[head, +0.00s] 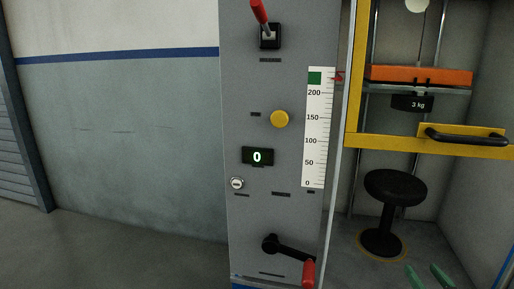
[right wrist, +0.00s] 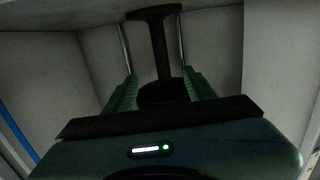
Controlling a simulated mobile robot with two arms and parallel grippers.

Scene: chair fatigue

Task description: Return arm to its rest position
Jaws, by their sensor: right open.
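My right gripper (head: 428,276) shows only as two green fingertips at the bottom right edge of the head view, in front of the floor of the test bay. In the right wrist view its two green fingers (right wrist: 161,92) are spread apart with nothing held between them. The black stool (head: 393,188) stands upright in the bay, above and left of the fingertips in the head view. In the right wrist view the stool (right wrist: 164,50) shows beyond the fingers, between them in the picture. My left gripper is not in view.
A grey control panel (head: 285,215) carries a red-handled lever (head: 259,12), a yellow button (head: 280,119), a display reading 0 (head: 257,157) and a red-handled crank (head: 308,272). A yellow frame (head: 385,142) with a black handle (head: 468,137) crosses the bay below an orange weight (head: 420,74).

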